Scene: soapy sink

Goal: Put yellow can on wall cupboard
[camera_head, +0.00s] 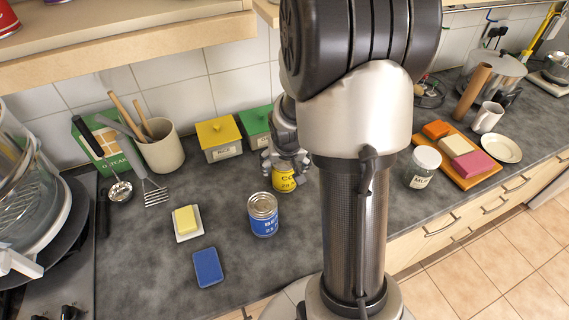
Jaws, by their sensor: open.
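The yellow can (284,181) stands upright on the dark counter, left of my arm's column. My gripper (285,165) is open above and around the can's upper part, with its fingers on either side. Whether the fingers touch the can cannot be told. The gripper hides the can's top. The wall cupboard (135,47) shows at the upper left as wooden shelf boards above the tiled wall, with parts of cans at the picture's left edge.
A blue can (263,214) stands just in front of the yellow can. Yellow (219,138) and green (256,127) boxes stand behind. A butter dish (187,222) and blue sponge (208,267) lie left.

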